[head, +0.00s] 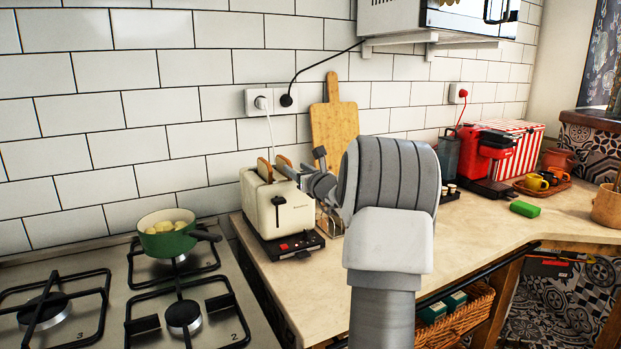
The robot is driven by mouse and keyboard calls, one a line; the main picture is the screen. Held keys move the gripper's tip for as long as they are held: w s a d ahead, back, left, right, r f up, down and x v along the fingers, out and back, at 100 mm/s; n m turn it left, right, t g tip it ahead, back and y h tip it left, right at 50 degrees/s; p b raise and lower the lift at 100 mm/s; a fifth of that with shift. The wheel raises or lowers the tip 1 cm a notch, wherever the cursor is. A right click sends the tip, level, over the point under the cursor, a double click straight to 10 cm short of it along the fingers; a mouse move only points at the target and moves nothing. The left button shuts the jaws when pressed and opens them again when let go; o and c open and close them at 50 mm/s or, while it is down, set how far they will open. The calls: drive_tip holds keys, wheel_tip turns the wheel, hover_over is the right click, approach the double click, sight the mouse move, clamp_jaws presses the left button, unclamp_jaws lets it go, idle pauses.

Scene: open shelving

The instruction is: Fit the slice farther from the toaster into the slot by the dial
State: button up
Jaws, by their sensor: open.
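The cream toaster (280,214) stands on the counter beside the stove. Two browned bread slices stick up from its top: a left slice (265,169) and a right slice (284,162). Both appear to sit in the slots; how deep they sit is hidden. A dark knob or lever (279,201) shows on the toaster's front face; I cannot tell which slot is by a dial. My gripper (291,172) is open at the toaster's top right, close to the right slice. My wrist partly hides it, and I cannot tell whether it touches the slice.
A green pot (167,236) stands on the stove (222,318) at left. A wooden board (334,125) leans on the wall behind my arm. A red coffee machine (481,155) and a green sponge (525,209) are to the right. The counter's front middle is clear.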

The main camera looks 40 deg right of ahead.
drive_tip(key=v, duration=0.7)
drive_tip(key=shift+s, duration=0.4)
drive_tip(key=shift+r, duration=0.15)
